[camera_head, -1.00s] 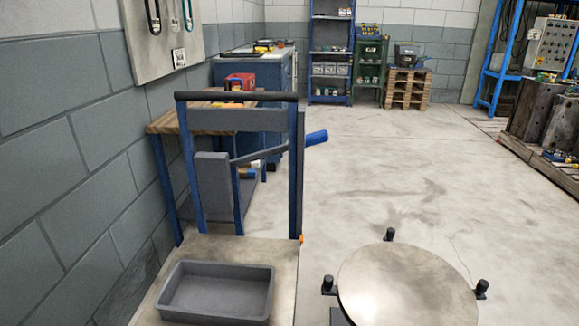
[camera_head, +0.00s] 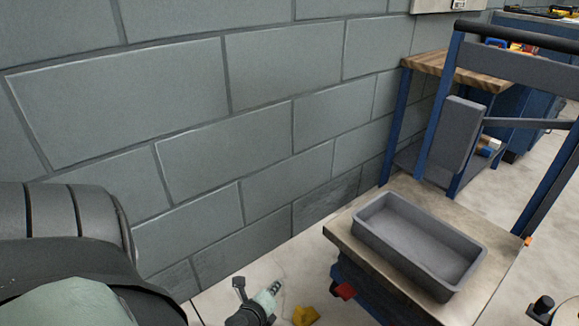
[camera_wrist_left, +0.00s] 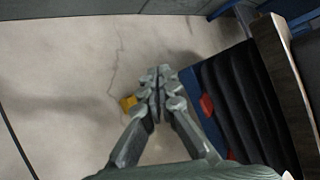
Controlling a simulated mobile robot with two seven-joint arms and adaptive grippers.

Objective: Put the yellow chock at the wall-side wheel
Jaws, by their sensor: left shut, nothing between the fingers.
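The yellow chock (camera_head: 305,316) lies on the floor by the wall-side edge of the trolley (camera_head: 345,240), cut by the picture's bottom edge. It also shows in the left wrist view (camera_wrist_left: 128,103), just left of my fingers and partly behind them. My left gripper (camera_head: 274,290) is shut and empty, low between the wall and the trolley; its fingertips show in the left wrist view (camera_wrist_left: 158,78). I cannot tell whether it touches the chock. A red part (camera_head: 344,291) sits at the trolley's side below the deck. No wheel shows clearly.
A grey tray (camera_head: 375,228) sits on the trolley deck. The block wall (camera_head: 190,150) closes off the left side. A wooden-topped bench (camera_head: 425,64) stands beyond the trolley. A strip of bare floor lies between wall and trolley.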

